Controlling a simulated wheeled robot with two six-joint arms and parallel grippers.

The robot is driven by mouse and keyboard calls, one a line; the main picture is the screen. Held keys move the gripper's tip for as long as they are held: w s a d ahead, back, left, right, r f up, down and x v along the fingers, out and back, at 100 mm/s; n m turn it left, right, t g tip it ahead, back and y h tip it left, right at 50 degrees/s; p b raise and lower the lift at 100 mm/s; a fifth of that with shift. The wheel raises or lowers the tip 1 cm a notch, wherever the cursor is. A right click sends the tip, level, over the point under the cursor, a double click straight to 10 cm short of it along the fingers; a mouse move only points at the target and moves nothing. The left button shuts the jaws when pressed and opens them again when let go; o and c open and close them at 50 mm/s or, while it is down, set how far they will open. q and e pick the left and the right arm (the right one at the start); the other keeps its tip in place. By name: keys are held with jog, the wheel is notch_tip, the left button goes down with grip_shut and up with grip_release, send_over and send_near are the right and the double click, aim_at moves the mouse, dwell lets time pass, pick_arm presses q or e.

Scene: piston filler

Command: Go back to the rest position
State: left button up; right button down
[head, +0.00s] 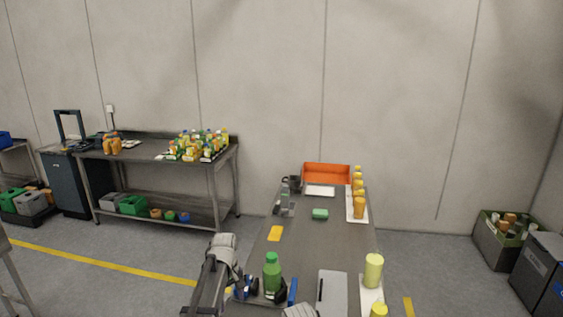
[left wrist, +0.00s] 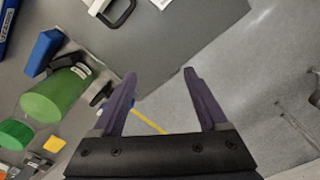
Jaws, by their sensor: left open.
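My left gripper (head: 246,289) is low in the head view, at the near left edge of the long grey table (head: 312,246). It is beside a green bottle (head: 272,275) that stands upright. In the left wrist view my left gripper (left wrist: 160,76) has its two dark purple fingers wide apart with nothing between them. The bottle (left wrist: 56,94) shows left of the fingers there, apart from them. My right gripper cannot be made out in either view.
A blue block (head: 292,291), a grey board (head: 332,293) and a yellow-green bottle (head: 373,270) are near the bottle. A yellow piece (head: 275,233), a green block (head: 320,214) and an orange bin (head: 327,174) lie farther back. Floor left of the table is open.

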pick_arm(q)
jog(key=s+a+m, duration=0.1)
jog(key=s+m, duration=0.6)
jog(key=s, duration=1.2)
jog(key=s+d+m+y, duration=0.1)
jog(key=s+d+m, duration=0.4)
jog(key=d, duration=0.6)
jog(key=shift+s+f+b, duration=0.3)
jog(key=shift+s+b, duration=0.15)
jog(key=shift+s, duration=0.3)
